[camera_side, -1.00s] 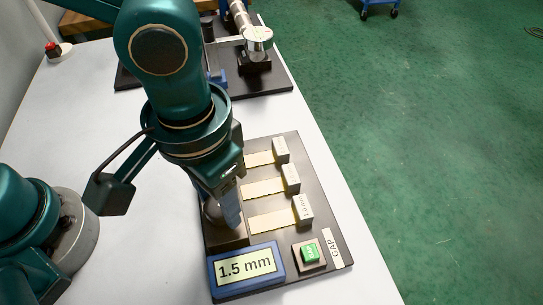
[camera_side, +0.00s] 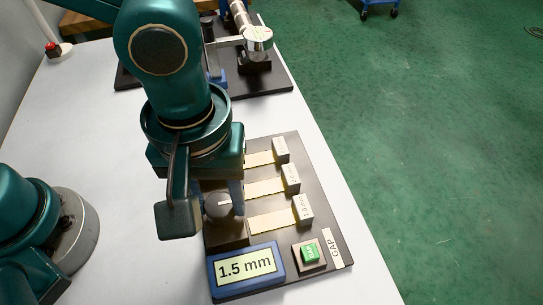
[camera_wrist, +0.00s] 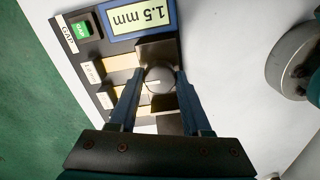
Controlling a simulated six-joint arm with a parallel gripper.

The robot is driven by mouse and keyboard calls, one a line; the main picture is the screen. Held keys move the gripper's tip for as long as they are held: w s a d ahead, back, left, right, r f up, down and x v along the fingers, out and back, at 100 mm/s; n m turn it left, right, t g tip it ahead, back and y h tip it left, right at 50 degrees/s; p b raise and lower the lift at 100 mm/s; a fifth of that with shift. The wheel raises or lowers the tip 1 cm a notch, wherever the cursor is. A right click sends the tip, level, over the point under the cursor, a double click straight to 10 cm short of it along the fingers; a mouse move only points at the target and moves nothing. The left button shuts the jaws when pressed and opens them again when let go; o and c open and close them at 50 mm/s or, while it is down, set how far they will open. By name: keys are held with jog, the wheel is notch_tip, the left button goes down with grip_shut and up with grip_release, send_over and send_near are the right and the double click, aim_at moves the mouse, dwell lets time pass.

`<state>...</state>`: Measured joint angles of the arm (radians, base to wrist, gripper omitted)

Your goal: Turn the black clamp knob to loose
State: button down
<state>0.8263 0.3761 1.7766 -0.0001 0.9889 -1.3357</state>
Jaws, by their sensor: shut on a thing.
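The black clamp knob (camera_side: 219,208) is a dark round knob with a white pointer line, on a dark block on the black board. In the side view its line points right. In the wrist view the knob (camera_wrist: 160,82) sits between my two fingers, with the line toward the left finger. My gripper (camera_wrist: 158,77) is shut on the knob from above; it also shows in the side view (camera_side: 221,197). The blue display (camera_side: 246,267) in front of the knob reads 1.5 mm.
Several pale strips ending in labelled blocks (camera_side: 302,210) lie right of the knob. A green button (camera_side: 311,252) and a GAP label (camera_side: 336,250) are at the board's front right. Another board with a metal pipe vise (camera_side: 257,45) stands behind.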

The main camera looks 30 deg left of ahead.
aim_at(219, 204)
dwell(0.4)
jog(key=shift+c, duration=1.8)
grip_release()
jog(key=shift+r, duration=2.55)
